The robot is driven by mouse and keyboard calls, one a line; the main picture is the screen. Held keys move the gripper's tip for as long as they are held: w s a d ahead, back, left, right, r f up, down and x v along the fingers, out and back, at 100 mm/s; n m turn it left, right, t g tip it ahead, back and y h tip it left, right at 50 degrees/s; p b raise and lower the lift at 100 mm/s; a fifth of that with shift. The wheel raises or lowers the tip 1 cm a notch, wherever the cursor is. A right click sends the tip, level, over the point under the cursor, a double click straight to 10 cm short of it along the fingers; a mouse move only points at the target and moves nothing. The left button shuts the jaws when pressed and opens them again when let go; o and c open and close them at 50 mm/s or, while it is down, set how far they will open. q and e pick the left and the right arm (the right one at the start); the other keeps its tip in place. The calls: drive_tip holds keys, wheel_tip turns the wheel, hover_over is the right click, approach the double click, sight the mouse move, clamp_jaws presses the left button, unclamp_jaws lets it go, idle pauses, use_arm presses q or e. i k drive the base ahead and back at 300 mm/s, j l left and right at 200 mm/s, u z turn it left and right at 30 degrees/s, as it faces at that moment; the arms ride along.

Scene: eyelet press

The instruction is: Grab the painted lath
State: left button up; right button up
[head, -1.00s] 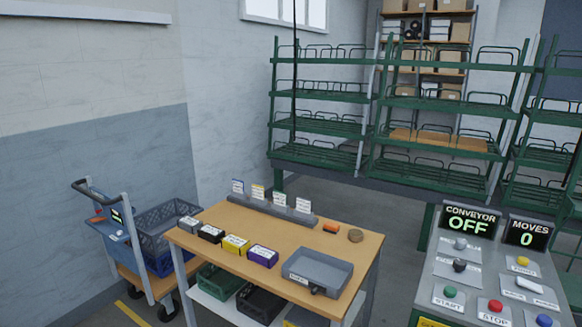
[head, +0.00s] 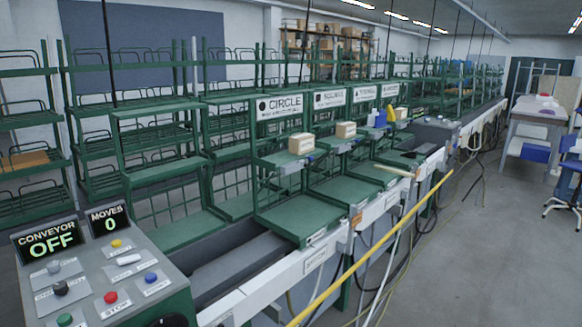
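I cannot tell for certain which thing is the painted lath. A thin pale tan strip (head: 394,171) lies across the green stations of the conveyor line, right of the middle in the head view. Neither of my grippers shows.
A control panel (head: 118,262) reading CONVEYOR OFF and MOVES 0 stands at the lower left. Cardboard boxes (head: 301,143) sit on the green station racks (head: 290,215). Cables hang below the line. Grey floor (head: 480,270) is open at the right, before a bench (head: 540,108).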

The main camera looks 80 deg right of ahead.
sight(410, 176)
drive_tip(key=z, duration=0.4)
drive_tip(key=l+z, duration=0.15)
drive_tip(key=z, duration=0.6)
drive_tip(key=l+z, duration=0.1)
drive_tip(key=z, duration=0.25)
drive_tip(key=i+l+z, duration=0.3)
drive_tip(key=l+z, duration=0.2)
drive_tip(key=i+l+z, duration=0.95)
drive_tip(key=i+l, duration=0.2)
drive_tip(key=i, duration=0.2)
drive_tip(key=i+l, duration=0.2)
drive_tip(key=i, duration=0.2)
drive_tip(key=i+l+z, duration=0.35)
drive_tip(key=i, duration=0.2)
drive_tip(key=i+l+z, duration=0.35)
drive_tip(key=i, duration=0.2)
drive_tip(key=i+z, duration=0.35)
drive_tip(key=i, duration=0.25)
drive_tip(key=i+u, duration=0.4)
drive_tip(key=i+l+u, duration=0.25)
drive_tip(key=i+u, duration=0.15)
drive_tip(key=i+l+u, duration=0.3)
drive_tip(key=u, duration=0.15)
drive_tip(key=i, duration=0.05)
